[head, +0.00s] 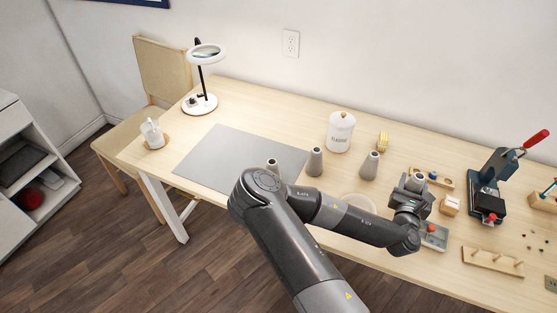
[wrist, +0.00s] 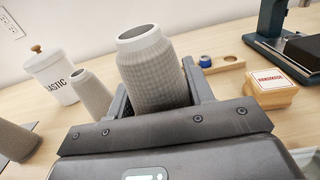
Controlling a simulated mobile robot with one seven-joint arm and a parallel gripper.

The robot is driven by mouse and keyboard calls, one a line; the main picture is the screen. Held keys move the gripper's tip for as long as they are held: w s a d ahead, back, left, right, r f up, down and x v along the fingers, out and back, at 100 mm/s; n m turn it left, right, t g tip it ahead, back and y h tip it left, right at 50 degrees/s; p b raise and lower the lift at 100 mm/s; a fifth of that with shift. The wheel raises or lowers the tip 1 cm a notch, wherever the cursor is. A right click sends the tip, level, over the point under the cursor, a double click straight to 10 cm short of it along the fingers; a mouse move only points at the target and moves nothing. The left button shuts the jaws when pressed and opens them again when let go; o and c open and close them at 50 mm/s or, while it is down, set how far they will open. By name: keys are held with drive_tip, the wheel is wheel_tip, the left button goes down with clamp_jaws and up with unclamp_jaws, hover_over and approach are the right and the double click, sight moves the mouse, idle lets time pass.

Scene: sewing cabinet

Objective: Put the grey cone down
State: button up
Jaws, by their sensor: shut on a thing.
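My gripper (head: 411,196) is shut on a grey cone (head: 416,181) over the right half of the table. In the wrist view the held cone (wrist: 152,75) stands up between the two fingers, its pale open top showing and its lower part hidden by my gripper. I cannot tell whether its base touches the table. Other grey cones stand to the left: one (head: 369,166) near the white jar, one (head: 315,162) at the grey mat's right edge, and one (head: 272,166) partly behind my arm. Two of them show in the wrist view, one nearer (wrist: 92,95) and one farther left (wrist: 12,140).
The white lidded jar (head: 340,132) stands behind the cones. A grey mat (head: 240,154) lies mostly bare at left. A pale round disc (head: 357,201) is behind my forearm. A stamp block (head: 450,205), wooden holder (head: 434,179) and press (head: 488,190) crowd the right.

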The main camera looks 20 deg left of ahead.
drive_tip(key=w+a+r+h, duration=0.2)
drive_tip(key=w+a+r, duration=0.4)
drive_tip(key=w+a, duration=0.25)
drive_tip(key=w+a+r+m+h, duration=0.1)
drive_tip(key=a+r, duration=0.1)
drive_tip(key=a, duration=0.7)
drive_tip(key=w+a+r+m, duration=0.1)
drive_tip(key=a, duration=0.9)
drive_tip(key=n+y, duration=0.2)
hover_over(269, 149)
wheel_tip(269, 149, down, 10)
drive_tip(key=shift+s+r, duration=0.1)
drive_tip(key=shift+r, duration=0.1)
drive_tip(key=shift+m, duration=0.3)
drive_tip(key=shift+f, duration=2.2)
